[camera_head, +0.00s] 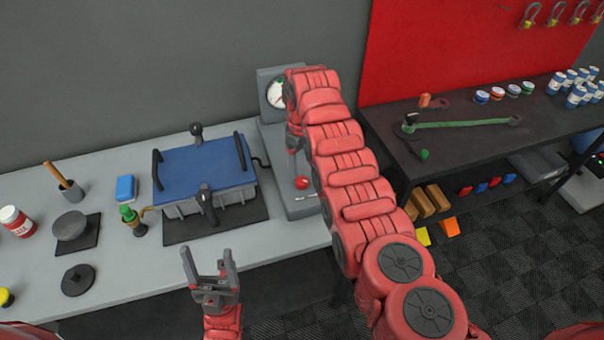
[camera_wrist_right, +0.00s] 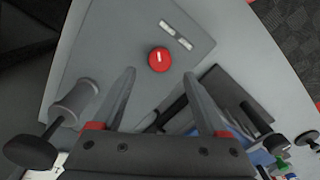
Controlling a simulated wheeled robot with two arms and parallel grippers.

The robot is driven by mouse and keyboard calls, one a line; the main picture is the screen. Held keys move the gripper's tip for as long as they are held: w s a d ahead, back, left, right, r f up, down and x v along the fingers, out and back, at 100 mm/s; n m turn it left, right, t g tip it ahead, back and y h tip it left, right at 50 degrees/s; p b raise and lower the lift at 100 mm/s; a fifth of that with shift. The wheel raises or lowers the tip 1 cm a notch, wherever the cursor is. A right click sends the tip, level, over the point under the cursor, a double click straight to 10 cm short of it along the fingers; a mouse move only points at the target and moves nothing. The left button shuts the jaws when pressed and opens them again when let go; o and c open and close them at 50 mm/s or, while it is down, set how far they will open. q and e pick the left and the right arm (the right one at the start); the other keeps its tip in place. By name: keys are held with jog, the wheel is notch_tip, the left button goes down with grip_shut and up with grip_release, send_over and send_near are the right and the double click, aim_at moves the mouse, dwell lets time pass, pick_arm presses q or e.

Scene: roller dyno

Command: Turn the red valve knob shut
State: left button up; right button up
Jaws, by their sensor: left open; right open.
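The red valve knob (camera_head: 302,183) sits on the flat base of a grey gauge unit (camera_head: 270,92) on the bench. In the right wrist view the knob (camera_wrist_right: 161,59) is round with a white mark on top, and lies beyond and between my open fingertips, not touched. My right gripper (camera_wrist_right: 158,82) is open and empty; in the head view it hangs above the knob, partly hidden by my red arm.
A blue-lidded box (camera_head: 204,172) with black handles stands left of the gauge unit. A green-topped bottle (camera_head: 131,219), a blue block (camera_head: 126,188) and a grey weight (camera_head: 70,226) lie further left. A dark workbench (camera_head: 470,141) with tools and cans stands at right.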

aim_at(302, 180)
notch_tip(302, 180, down, 5)
jog(key=shift+f+b, duration=0.15)
jog(key=shift+b, duration=0.5)
jog(key=shift+f, duration=0.4)
jog(key=shift+r, duration=0.1)
jog(key=shift+c, duration=0.4)
grip_shut()
